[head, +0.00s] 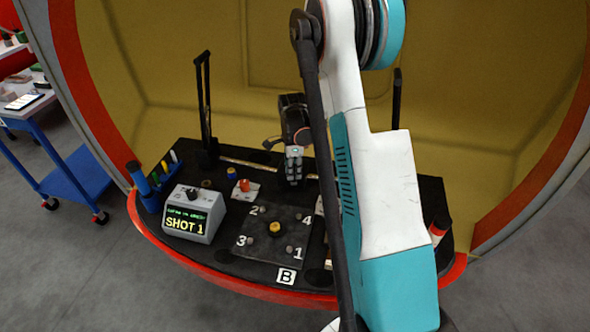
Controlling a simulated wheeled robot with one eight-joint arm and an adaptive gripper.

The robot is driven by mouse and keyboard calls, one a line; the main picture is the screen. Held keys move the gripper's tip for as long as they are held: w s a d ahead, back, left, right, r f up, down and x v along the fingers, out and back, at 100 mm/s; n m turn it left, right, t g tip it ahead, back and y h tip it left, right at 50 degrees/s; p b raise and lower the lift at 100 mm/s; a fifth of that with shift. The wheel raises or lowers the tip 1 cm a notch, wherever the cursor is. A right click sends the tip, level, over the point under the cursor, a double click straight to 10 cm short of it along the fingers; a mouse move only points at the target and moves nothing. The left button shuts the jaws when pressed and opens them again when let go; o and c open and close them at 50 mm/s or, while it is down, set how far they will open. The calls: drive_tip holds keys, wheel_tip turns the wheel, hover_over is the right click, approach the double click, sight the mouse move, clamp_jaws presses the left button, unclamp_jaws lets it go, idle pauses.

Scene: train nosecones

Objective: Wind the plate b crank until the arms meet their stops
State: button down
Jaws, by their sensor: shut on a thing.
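Plate B (262,247) is a dark square plate with corner numbers 1 to 4 and a yellow knob (275,229) at its middle. Its white "B" label (287,277) lies at the front edge. My gripper (294,178) points down behind the plate, near the back of the black deck. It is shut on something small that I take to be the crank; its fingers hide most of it. Two black upright arms stand at the back, the left one (204,105) in full view and the right one (397,98) partly hidden by my arm.
A grey box (195,213) reads "SHOT 1". Left of it is a blue holder (158,188) with coloured tools. An orange knob (243,186) sits on a white plate. A red rim (225,284) edges the black deck. My arm covers the right side.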

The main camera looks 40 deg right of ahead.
drive_tip(key=shift+w+a+r, duration=0.1)
drive_tip(key=shift+w+a, duration=0.3)
drive_tip(key=shift+w, duration=0.05)
drive_tip(key=c, duration=1.8)
unclamp_jaws()
drive_tip(key=o, duration=0.4)
drive_tip(key=shift+w+a, duration=0.15)
drive_tip(key=shift+a, duration=0.1)
drive_tip(key=shift+c, duration=0.2)
wheel_tip(320, 180, up, 12)
drive_tip(key=shift+s+d, duration=0.2)
